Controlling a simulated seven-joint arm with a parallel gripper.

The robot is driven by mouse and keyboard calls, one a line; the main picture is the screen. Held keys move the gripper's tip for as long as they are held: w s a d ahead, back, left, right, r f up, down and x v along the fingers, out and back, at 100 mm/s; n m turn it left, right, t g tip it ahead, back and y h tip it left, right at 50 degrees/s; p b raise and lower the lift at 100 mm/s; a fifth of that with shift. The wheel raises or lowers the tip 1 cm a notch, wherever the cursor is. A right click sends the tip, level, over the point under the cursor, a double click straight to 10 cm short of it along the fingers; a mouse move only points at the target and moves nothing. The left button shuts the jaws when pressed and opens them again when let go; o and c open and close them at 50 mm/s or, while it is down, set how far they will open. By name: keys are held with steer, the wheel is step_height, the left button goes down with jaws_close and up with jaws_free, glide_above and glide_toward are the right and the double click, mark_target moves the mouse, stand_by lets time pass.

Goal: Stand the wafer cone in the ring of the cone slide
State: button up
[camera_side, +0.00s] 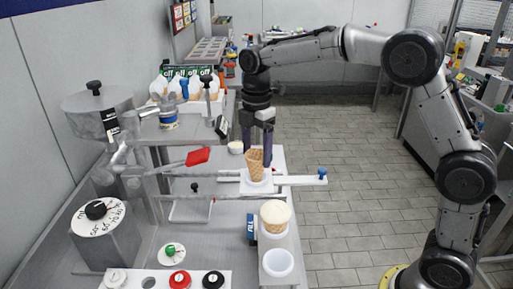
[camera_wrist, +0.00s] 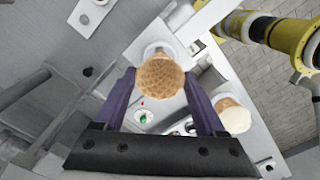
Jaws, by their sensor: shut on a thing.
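The wafer cone (camera_side: 255,165) is tan, with its wide end up and its tip down. My gripper (camera_side: 257,155) points down with its purple fingers shut on the cone near its upper part. The wrist view shows the cone's round top (camera_wrist: 158,76) between the two fingers. The cone slide (camera_side: 300,179) is a pale bar with a blue knob at its right end. Its white ring (camera_side: 258,187) is at the cone's lower end. The tip is hidden, and I cannot tell whether it rests in the ring or just above it.
A scoop-topped cone (camera_side: 275,214) stands in a white holder in front, near an empty white cup (camera_side: 278,263). A red-handled lever (camera_side: 197,157) and a metal machine (camera_side: 98,115) are at left. Red and black knobs (camera_side: 180,280) line the front. Tiled floor lies right.

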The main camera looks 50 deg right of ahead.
steer(key=shift+f, duration=1.6)
steer(key=o, duration=0.8)
step_height(320, 180, up, 14)
steer(key=shift+f, duration=0.1)
